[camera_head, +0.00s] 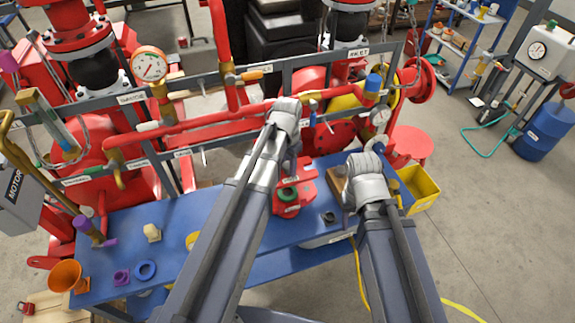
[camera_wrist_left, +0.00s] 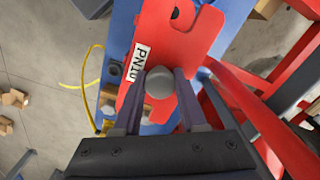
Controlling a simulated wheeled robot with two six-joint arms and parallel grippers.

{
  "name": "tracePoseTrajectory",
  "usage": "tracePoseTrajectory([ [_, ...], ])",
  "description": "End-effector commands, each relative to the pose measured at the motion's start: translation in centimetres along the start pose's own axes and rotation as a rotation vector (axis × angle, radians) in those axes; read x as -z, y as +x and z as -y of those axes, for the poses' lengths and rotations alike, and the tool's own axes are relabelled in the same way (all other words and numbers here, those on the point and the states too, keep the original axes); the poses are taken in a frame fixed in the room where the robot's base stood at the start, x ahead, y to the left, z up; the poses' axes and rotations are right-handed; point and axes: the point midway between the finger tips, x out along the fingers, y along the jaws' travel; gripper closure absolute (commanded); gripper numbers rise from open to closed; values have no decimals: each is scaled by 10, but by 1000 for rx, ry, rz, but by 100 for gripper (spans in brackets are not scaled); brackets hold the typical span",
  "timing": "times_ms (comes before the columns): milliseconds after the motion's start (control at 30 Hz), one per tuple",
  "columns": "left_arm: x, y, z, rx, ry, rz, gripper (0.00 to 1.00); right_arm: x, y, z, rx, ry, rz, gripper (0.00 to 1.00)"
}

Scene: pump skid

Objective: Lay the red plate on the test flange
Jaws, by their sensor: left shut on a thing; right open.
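The red plate (camera_wrist_left: 165,50), with a white PN10 label and a notch, lies below my left gripper (camera_wrist_left: 160,90) in the left wrist view. The jaws are shut on its round grey knob (camera_wrist_left: 160,80). In the head view red plate surface (camera_head: 307,180) shows beside my left wrist, over the blue bench; the fingers are mostly hidden by the arm. I cannot tell whether the plate touches what is under it. A red part with a green ring (camera_head: 288,194) is just in front; I cannot tell whether it is the test flange. My right gripper (camera_head: 365,172) is open over the bench's right end.
The blue bench (camera_head: 225,215) carries a purple ring (camera_head: 122,277), a blue ring (camera_head: 145,270) and an orange funnel (camera_head: 66,275) at left. A yellow bin (camera_head: 420,186) hangs at right. Red pipes and gauges (camera_head: 149,64) stand close behind.

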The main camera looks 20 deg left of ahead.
Motion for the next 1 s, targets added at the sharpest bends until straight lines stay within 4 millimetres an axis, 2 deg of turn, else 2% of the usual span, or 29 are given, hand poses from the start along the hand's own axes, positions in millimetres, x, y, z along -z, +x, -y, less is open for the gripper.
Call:
tracePoseTrajectory([
  [33, 0, 7, 0, 0, 0, 0, 100, 0, 7, 1, 0, -1, 0, 50],
  [500, 0, 46, 0, 0, 0, 0, 100, 3, 46, 4, -2, -10, 0, 50],
  [1000, 0, 49, 0, 0, 0, 0, 100, 3, 48, 4, -2, -12, 0, 50],
])
